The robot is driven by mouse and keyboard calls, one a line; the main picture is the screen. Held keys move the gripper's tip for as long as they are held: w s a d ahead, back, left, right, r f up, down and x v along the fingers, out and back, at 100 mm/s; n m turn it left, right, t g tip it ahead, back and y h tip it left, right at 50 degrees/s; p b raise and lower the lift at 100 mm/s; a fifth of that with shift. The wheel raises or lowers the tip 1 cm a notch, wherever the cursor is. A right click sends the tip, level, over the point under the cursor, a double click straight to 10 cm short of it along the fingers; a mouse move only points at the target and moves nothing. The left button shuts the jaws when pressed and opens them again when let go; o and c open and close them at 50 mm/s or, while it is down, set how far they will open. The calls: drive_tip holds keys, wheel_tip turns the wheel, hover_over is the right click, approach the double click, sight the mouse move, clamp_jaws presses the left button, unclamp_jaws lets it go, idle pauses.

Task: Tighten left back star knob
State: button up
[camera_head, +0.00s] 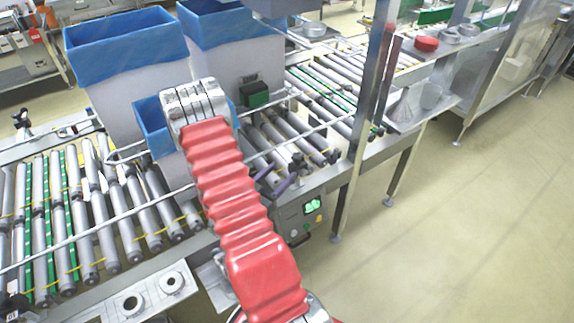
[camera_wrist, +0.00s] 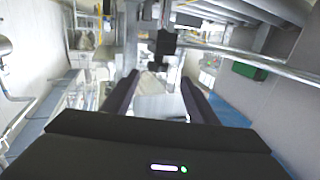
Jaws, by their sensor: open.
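My gripper (camera_wrist: 159,84) shows in the wrist view with its two dark fingers apart and nothing seen between them. No star shape is clear in either view.
Tall grey boxes with blue liners (camera_head: 118,95) stand on the roller conveyor (camera_head: 130,215), close to my arm. A control panel (camera_head: 302,215) and metal post (camera_head: 362,120) stand right. The floor there is clear.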

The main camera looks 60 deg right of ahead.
drive_tip(key=w+a+r+n+t+y, duration=0.2)
drive_tip(key=w+a+r+t+y, duration=0.15)
drive_tip(key=w, duration=0.55)
drive_tip(key=w+a+r+n+t+y, duration=0.15)
drive_tip(key=w+a+r+t, duration=0.25)
drive_tip(key=w, duration=0.5)
drive_tip(key=w+a+r+n+t+y, duration=0.2)
drive_tip(key=w+a+r+y, duration=0.15)
drive_tip(key=a, duration=0.45)
drive_tip(key=w+a+r+n+t+y, duration=0.2)
drive_tip(key=w+a+r+n+y, duration=0.1)
drive_tip(key=a+r, duration=0.3)
drive_tip(key=s+a+r+n+y, duration=0.3)
drive_tip(key=a, duration=0.6)
drive_tip(key=s+a+r+n+y, duration=0.3)
drive_tip(key=s+a+r, duration=0.1)
drive_tip(key=a, duration=0.5)
drive_tip(key=s+a+r+n+g, duration=0.1)
drive_tip(key=s+a+n+g, duration=0.1)
drive_tip(key=s, duration=0.7)
drive_tip(key=s+a+r+n+g, duration=0.1)
drive_tip(key=s+a+n+g, duration=0.1)
drive_tip(key=s, duration=0.7)
drive_tip(key=shift+s+a+r+n, duration=0.2)
drive_tip(key=shift+a+n, duration=0.25)
drive_tip(key=shift+a, duration=0.3)
